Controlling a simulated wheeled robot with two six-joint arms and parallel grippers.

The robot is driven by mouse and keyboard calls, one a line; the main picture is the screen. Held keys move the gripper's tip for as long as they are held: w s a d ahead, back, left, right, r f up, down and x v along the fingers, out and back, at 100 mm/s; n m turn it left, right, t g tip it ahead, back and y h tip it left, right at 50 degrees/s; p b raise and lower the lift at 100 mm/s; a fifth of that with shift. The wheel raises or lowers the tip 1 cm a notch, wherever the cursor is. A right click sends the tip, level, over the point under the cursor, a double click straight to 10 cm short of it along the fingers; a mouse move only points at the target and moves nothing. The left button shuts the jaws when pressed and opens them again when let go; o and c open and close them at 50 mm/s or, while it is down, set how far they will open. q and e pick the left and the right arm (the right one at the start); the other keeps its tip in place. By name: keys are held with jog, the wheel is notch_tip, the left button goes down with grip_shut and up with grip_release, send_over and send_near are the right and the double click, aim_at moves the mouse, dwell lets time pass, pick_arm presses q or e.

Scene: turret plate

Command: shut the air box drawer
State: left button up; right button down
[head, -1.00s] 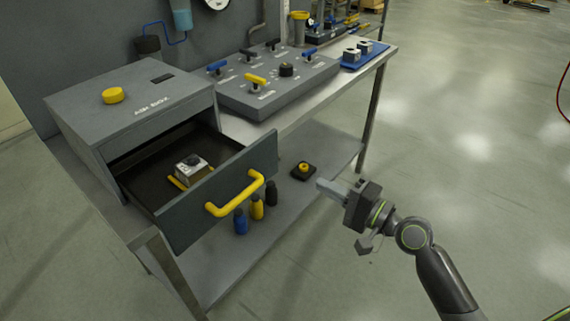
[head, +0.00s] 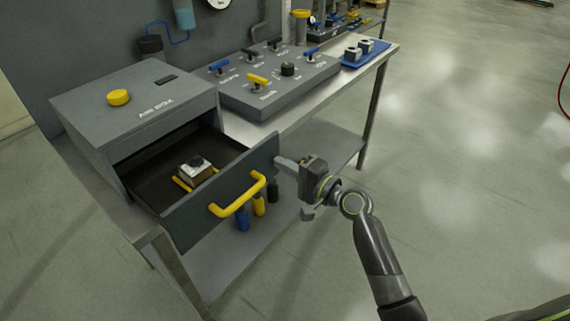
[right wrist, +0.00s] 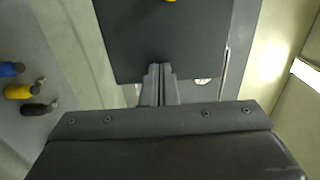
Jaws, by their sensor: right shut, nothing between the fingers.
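The air box (head: 135,108) is a grey box with a yellow knob (head: 119,97) on top, at the left end of the bench. Its drawer (head: 227,197) is pulled far out, with a yellow handle (head: 238,196) on the dark front. Inside lies a small metal block (head: 195,168) beside a yellow bar. My right gripper (head: 280,162) is shut and empty, close to the right edge of the drawer front. In the right wrist view its fingertips (right wrist: 158,68) overlap the lower edge of the dark drawer panel (right wrist: 165,35); I cannot tell whether they touch. My left gripper is out of view.
A grey panel with blue, black and yellow valve handles (head: 275,85) stands right of the air box. A blue tray (head: 365,54) holds metal blocks. Blue, yellow and black bottles (head: 258,204) stand on the lower shelf. The floor at right is clear.

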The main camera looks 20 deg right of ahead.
jog(key=b+x, duration=0.3)
jog(key=x, duration=1)
jog(key=shift+w+a+f+b, duration=0.1)
jog(key=shift+a+f+b, duration=0.05)
jog(key=shift+b, duration=0.2)
jog(key=b+x, duration=0.1)
jog(key=x, duration=0.5)
jog(key=shift+w+b, duration=0.2)
jog(key=shift+b, duration=0.2)
jog(key=shift+a, duration=0.1)
jog(key=shift+w+r, duration=0.1)
jog(key=shift+r, duration=0.3)
